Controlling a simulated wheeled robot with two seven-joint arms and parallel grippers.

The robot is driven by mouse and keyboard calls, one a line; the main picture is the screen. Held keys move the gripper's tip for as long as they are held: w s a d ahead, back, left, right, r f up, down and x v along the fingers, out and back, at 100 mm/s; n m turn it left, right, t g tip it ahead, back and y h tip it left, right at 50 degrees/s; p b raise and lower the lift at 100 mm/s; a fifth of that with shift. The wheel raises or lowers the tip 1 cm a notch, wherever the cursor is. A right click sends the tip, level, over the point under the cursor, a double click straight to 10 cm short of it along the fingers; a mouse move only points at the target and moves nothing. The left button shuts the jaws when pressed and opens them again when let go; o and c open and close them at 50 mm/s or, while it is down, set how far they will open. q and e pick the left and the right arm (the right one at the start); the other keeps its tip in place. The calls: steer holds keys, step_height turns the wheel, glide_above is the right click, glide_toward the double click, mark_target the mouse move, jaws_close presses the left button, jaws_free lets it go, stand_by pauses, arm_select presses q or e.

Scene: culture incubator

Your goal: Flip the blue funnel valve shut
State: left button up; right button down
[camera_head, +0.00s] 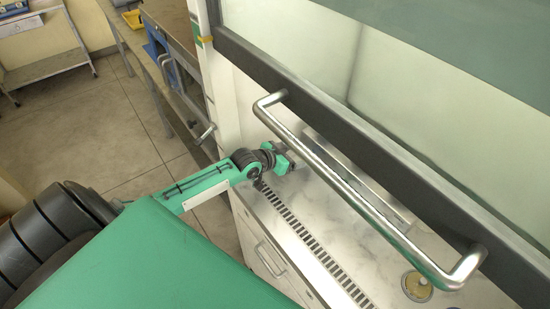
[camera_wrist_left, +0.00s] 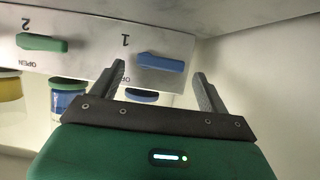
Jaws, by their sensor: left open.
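The blue funnel valve handle (camera_wrist_left: 165,63) sits on a pale panel marked "1" in the left wrist view. It lies roughly sideways in the picture, tilted slightly down to the right. An "OPEN" label by it is partly hidden by a finger. My left gripper (camera_wrist_left: 158,72) is open, with one fingertip at each end of the handle in the picture; I cannot tell whether they touch it. In the head view my left arm reaches past the cabinet edge, and its gripper end (camera_head: 283,161) is partly visible there. The valve is hidden in that view. My right gripper is not in view.
A green handle (camera_wrist_left: 42,43) marked "2" is beside the blue one. Below the panel are a blue-labelled container (camera_wrist_left: 68,98), a yellowish one (camera_wrist_left: 10,86) and a blue rounded part (camera_wrist_left: 141,95). A metal bar handle (camera_head: 365,195) crosses above the pale worktop (camera_head: 300,205).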

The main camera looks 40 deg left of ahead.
arm_select(q)
steer(key=b+v, duration=0.1)
steer(key=v, duration=0.9)
steer(key=shift+s+b, duration=0.15)
steer(key=shift+b, duration=0.15)
